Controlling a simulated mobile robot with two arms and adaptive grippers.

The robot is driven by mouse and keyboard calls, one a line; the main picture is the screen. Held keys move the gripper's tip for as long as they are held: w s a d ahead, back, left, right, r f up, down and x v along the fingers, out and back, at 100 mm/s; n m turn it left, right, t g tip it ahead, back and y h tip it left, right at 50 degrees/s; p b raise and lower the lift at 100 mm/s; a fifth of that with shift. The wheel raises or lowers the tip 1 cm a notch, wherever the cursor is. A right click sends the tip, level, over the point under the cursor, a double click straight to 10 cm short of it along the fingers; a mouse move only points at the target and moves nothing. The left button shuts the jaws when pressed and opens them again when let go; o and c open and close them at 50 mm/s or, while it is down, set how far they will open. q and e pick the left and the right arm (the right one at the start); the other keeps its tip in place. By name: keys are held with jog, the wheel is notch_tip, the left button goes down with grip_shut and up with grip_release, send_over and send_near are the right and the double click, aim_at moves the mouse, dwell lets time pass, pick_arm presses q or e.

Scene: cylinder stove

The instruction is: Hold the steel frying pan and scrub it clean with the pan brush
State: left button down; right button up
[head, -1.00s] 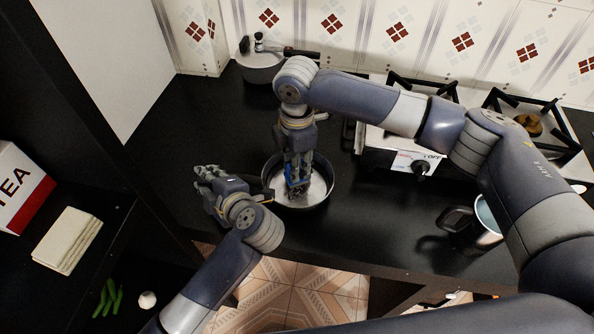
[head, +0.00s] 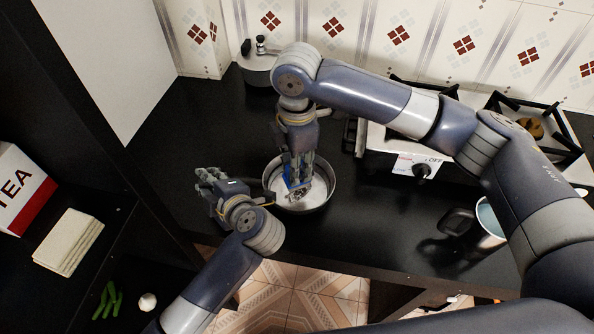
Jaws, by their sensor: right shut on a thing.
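The steel frying pan (head: 322,198) sits on the black counter near its front edge, with a pale patch inside. My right gripper (head: 295,178) points down into the pan, shut on the pan brush (head: 293,185). Blue of the brush shows between the fingers, and its grey head is low in the pan; exact contact is hard to see. My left gripper (head: 208,180) is left of the pan, near its rim. Its fingers point to the upper left.
A lidded pot (head: 256,68) stands at the back by the tiled wall. A white stove (head: 405,163) with black grates is right of the pan. A metal mug (head: 488,222) stands at the right front. The left shelf holds a tea box (head: 20,190).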

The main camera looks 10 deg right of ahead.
jog(key=shift+r, duration=1.2)
